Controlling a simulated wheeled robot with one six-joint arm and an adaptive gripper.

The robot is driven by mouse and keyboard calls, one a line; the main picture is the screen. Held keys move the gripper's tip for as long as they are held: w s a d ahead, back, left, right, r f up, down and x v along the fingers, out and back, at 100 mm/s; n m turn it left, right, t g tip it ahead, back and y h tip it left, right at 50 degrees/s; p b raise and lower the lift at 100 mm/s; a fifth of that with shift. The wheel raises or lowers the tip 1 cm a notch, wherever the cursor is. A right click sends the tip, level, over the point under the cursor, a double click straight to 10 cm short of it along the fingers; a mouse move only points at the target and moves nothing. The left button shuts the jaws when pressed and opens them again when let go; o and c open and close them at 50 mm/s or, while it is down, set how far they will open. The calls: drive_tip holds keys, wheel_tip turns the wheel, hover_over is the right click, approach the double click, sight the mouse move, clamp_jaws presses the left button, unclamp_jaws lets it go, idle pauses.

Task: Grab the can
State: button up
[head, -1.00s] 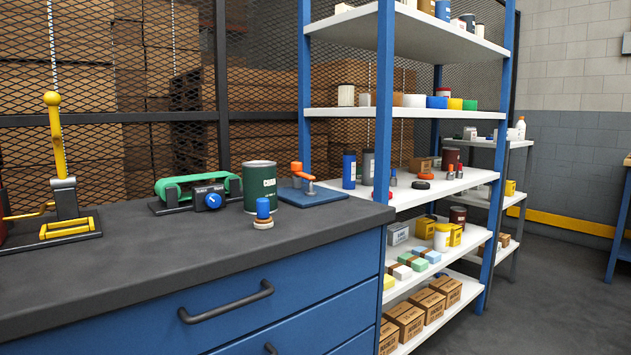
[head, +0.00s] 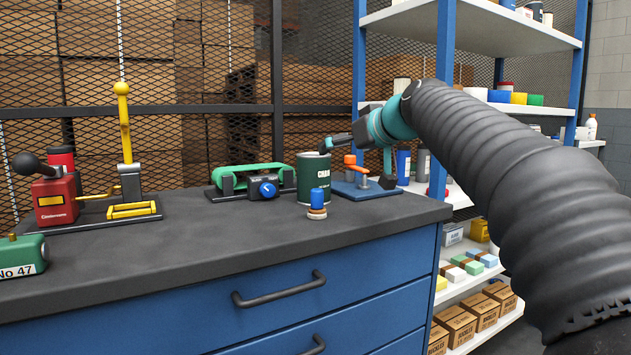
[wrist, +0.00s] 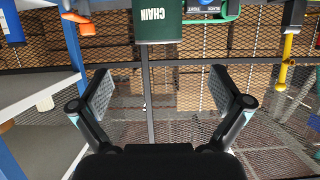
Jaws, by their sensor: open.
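The can (head: 315,180) is dark green with white lettering and stands upright on the dark bench top. In the wrist view the can (wrist: 157,24) shows upside down at the top middle, cut off by the picture's edge. My gripper (head: 334,142) is by the can's upper right edge in the head view. Its jaws are spread wide and empty in the wrist view (wrist: 165,88), with the can outside them. I cannot tell the exact gap between fingers and can.
A blue-topped small item (head: 317,204) stands just in front of the can. A green belt device (head: 250,178) is at its left and an orange-handled clamp (head: 360,178) at its right. A yellow lever press (head: 128,170) stands farther left. The front bench top is clear.

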drive_tip(key=p, duration=0.1)
approach(315, 154)
drive_tip(key=x, duration=0.3)
drive_tip(key=f+x, duration=0.1)
drive_tip(key=x, duration=0.1)
drive_tip(key=shift+s+a, duration=0.2)
drive_tip(key=shift+s, duration=0.05)
drive_tip(key=x, duration=0.1)
drive_tip(key=p+x, duration=0.1)
drive_tip(key=x, duration=0.2)
drive_tip(key=shift+w+d+r+p, duration=0.1)
drive_tip(key=shift+w+r+p, duration=0.05)
drive_tip(key=shift+r+p, duration=0.2)
drive_tip(key=shift+w+a+f, duration=0.3)
drive_tip(key=shift+w, duration=0.15)
drive_tip(key=c, duration=1.6)
drive_tip(key=shift+r, duration=0.15)
